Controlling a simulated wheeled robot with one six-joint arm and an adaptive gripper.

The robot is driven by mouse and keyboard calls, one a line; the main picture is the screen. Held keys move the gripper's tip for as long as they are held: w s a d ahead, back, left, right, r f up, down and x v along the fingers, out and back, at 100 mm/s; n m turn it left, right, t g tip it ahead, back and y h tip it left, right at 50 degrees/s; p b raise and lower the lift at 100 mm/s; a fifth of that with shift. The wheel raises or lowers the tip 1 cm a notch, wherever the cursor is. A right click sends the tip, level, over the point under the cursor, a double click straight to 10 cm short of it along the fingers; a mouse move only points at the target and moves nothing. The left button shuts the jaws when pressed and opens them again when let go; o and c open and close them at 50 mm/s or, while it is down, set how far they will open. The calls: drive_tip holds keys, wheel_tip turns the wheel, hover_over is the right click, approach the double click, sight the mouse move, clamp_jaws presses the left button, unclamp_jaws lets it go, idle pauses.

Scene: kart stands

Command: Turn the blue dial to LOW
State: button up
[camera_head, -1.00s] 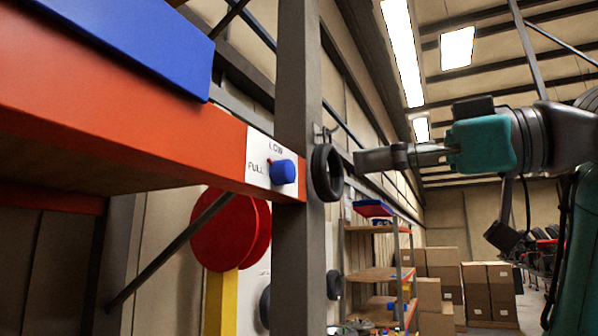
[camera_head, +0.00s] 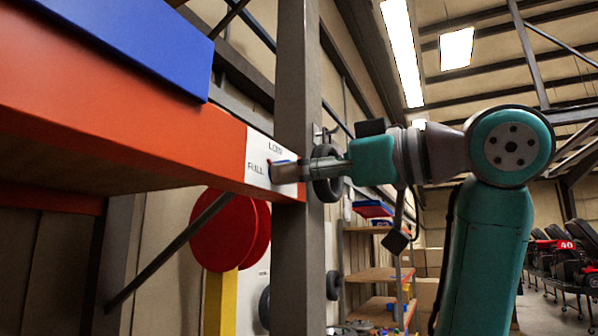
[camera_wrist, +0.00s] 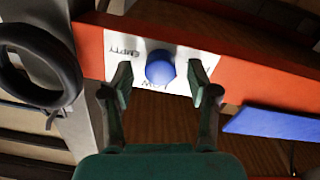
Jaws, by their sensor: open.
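The blue dial (camera_wrist: 160,68) sits on a white label plate (camera_wrist: 185,58) on the orange shelf beam. In the wrist view the plate reads EMPTY on the left and LOW below the dial, upside down. In the head view it reads LOW above and FULL left of the dial. My gripper (camera_wrist: 161,84) is open, with one finger on each side of the dial and a gap visible on both sides. In the head view my gripper (camera_head: 285,172) is at the dial and hides most of it. I cannot tell where the dial points.
A grey upright post (camera_head: 297,80) stands beside the plate, with a black tyre (camera_wrist: 40,70) hung on its side. A blue panel (camera_head: 135,45) lies on the orange beam (camera_head: 110,125). A red disc (camera_head: 222,232) stands below. Shelves (camera_head: 370,275) and boxes are farther back.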

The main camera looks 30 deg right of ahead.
drive_tip(key=shift+w+a, duration=0.15)
drive_tip(key=shift+w, duration=0.05)
clamp_jaws()
drive_tip(key=shift+m, duration=0.3)
drive_tip(key=m, duration=1.1)
idle(0.3)
idle(0.4)
